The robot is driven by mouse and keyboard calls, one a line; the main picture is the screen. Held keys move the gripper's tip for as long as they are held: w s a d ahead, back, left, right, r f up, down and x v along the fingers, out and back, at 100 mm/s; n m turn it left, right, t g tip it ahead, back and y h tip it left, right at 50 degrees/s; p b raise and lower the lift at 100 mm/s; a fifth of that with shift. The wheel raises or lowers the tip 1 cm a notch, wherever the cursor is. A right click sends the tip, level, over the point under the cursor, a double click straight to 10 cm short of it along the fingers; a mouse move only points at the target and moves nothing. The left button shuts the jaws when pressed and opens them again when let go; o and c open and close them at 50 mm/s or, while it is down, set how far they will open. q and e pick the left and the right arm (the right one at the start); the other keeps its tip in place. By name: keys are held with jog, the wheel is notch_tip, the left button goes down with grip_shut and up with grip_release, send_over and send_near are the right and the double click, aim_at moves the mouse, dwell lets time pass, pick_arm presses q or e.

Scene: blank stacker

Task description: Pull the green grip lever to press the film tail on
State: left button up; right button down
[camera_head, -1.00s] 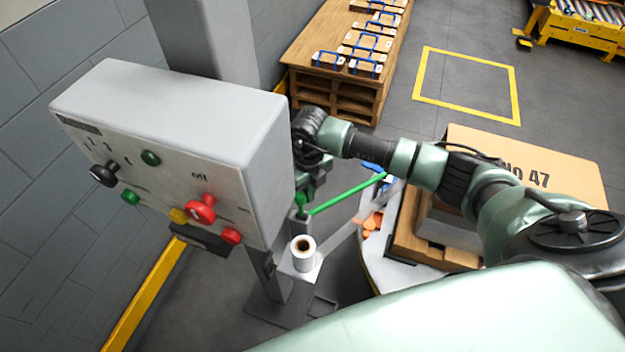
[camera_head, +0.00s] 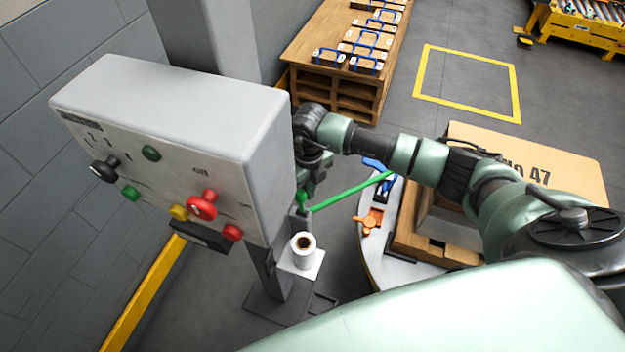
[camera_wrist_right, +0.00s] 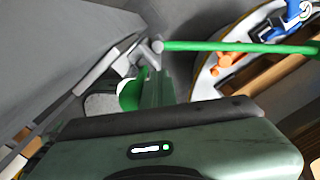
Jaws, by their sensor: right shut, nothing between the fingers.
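A bright green bar (camera_head: 350,190) runs right from a post beside the machine; it also crosses the top of the right wrist view (camera_wrist_right: 240,47). A short green grip (camera_head: 302,201) stands at its post end, and a rounded green part (camera_wrist_right: 131,95) shows beside my fingers in the wrist view. My right gripper (camera_wrist_right: 155,88) is shut and empty, close to that green part; I cannot tell whether they touch. In the head view the grey control box partly hides this gripper. A white film roll (camera_head: 303,251) stands upright on a small plate below the grip. My left gripper is not visible.
The grey control box (camera_head: 180,120) with coloured knobs stands left of my arm. A turntable (camera_head: 372,262) carries a wooden pallet and a carton (camera_head: 530,160); orange (camera_head: 372,220) and blue parts sit at its rim. A wooden bench with boxes is behind.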

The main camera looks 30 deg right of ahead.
jog(key=w+d+b, duration=0.1)
jog(key=d, duration=0.1)
jog(key=w+d+b, duration=0.1)
jog(key=w+d, duration=0.1)
jog(key=shift+w+r, duration=0.15)
jog(key=shift+w, duration=0.1)
dwell(0.4)
notch_tip(320, 180, up, 9)
jog(key=p, duration=0.5)
jog(key=shift+p, duration=0.35)
jog(key=shift+a, duration=0.1)
